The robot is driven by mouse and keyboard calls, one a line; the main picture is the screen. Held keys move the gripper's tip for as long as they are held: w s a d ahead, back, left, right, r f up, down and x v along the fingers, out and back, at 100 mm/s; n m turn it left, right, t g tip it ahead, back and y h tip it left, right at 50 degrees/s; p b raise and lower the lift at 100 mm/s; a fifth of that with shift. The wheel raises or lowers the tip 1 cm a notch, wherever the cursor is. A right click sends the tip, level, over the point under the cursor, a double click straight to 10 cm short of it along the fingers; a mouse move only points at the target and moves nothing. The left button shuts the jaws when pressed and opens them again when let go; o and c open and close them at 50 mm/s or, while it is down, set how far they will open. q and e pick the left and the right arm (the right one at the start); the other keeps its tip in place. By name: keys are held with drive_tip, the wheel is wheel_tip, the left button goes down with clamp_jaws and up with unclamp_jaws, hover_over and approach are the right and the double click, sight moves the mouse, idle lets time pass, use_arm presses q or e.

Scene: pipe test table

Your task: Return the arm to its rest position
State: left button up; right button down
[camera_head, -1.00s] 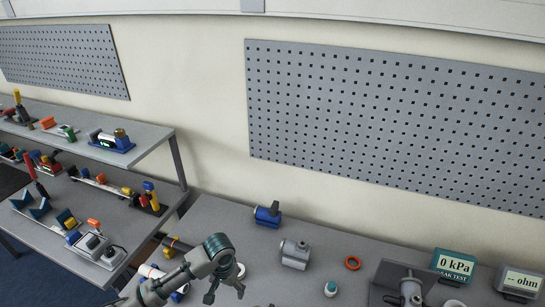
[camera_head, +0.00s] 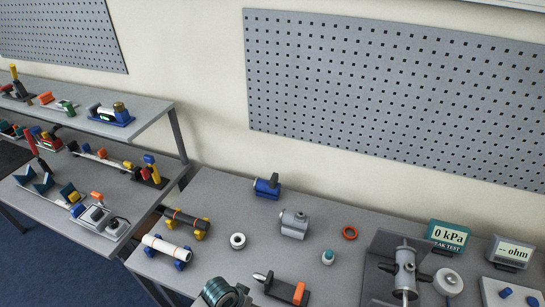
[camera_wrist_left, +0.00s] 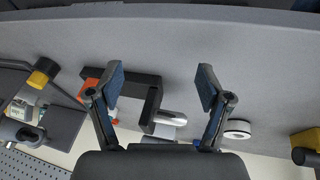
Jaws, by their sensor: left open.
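My left gripper (camera_wrist_left: 161,84) is open and empty in the left wrist view, its two blue-padded fingers spread apart over the grey table. Between and behind the fingers are a black bracket-like piece (camera_wrist_left: 153,103) and a silver cylinder (camera_wrist_left: 171,117). In the head view only a dark green and grey joint of my left arm shows at the bottom edge; the gripper itself is out of that picture. My right gripper is in neither view.
The table (camera_head: 215,190) holds a white pipe on blue supports (camera_head: 166,249), a white ring (camera_head: 237,240), a red ring (camera_head: 349,232), a grey fitting (camera_head: 294,223) and a clamp with an orange block (camera_head: 299,293). A pressure display (camera_head: 450,236) stands at the right.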

use_arm(q)
drive_tip(key=s+a+f+n+t+y, duration=0.1)
drive_tip(key=s+a+f+n+y, duration=0.25)
drive_tip(key=s+a, duration=1.05)
wheel_tip(320, 180, down, 26)
drive_tip(key=s+g, duration=0.1)
drive_tip(key=s, duration=0.1)
drive_tip(key=s+a+f+g, duration=0.1)
drive_tip(key=s+a+f, duration=0.2)
drive_tip(key=s+f, duration=1.4)
drive_tip(key=shift+s+m, duration=0.35)
drive_tip(key=shift+s, duration=0.1)
